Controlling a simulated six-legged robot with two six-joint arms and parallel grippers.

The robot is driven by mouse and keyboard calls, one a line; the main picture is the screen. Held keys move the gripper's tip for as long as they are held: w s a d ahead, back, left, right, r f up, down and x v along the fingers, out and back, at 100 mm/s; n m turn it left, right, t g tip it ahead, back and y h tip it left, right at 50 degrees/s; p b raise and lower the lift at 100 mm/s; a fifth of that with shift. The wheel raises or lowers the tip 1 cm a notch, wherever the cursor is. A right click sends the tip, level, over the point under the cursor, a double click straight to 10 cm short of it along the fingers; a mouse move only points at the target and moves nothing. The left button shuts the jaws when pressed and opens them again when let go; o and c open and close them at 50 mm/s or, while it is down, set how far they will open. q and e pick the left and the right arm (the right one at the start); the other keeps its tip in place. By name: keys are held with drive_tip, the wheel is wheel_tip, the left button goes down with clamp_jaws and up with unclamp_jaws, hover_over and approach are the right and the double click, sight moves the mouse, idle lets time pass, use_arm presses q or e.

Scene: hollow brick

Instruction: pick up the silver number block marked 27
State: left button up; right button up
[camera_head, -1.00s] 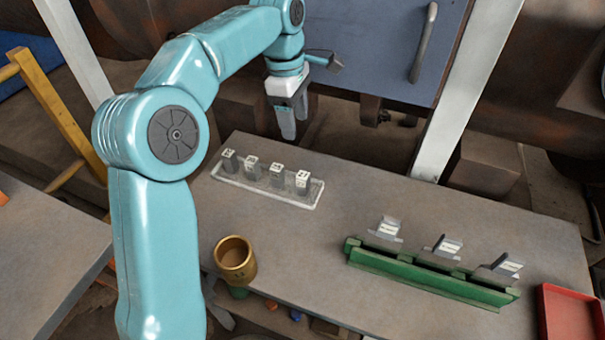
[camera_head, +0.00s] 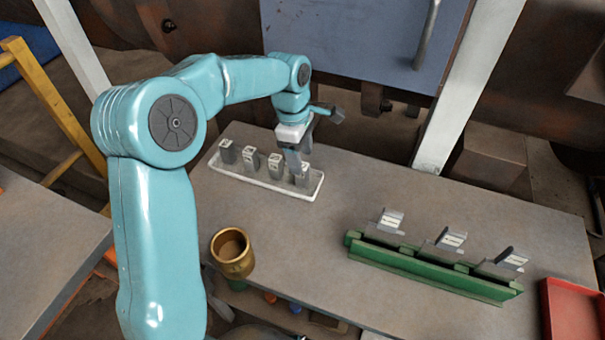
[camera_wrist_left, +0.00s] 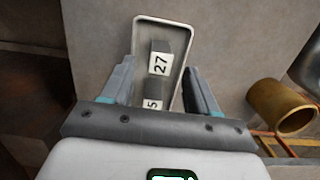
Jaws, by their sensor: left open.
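The silver block marked 27 (camera_wrist_left: 159,64) stands in the white tray, near its far end in the left wrist view. In the head view it appears to be the rightmost block (camera_head: 303,180) in the tray (camera_head: 254,183), partly hidden by my gripper. My left gripper (camera_head: 298,160) is open, with its fingers pointing down at that end of the tray. In the wrist view its fingers (camera_wrist_left: 160,72) lie to either side of the block row, and nothing is held. A block with a 5 showing (camera_wrist_left: 152,103) is nearer the palm, partly cut off.
Other silver blocks (camera_head: 249,158) stand to the left in the same tray. A brass cup (camera_head: 232,253) is at the table's front edge. A green rack (camera_head: 430,271) holds several silver pieces. A red tray (camera_head: 572,312) is at right. The table between tray and rack is clear.

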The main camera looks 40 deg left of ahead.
use_arm(q)
drive_tip(key=shift+d+f, duration=0.2)
drive_tip(key=shift+f, duration=1.35)
clamp_jaws()
drive_tip(key=shift+r, duration=0.1)
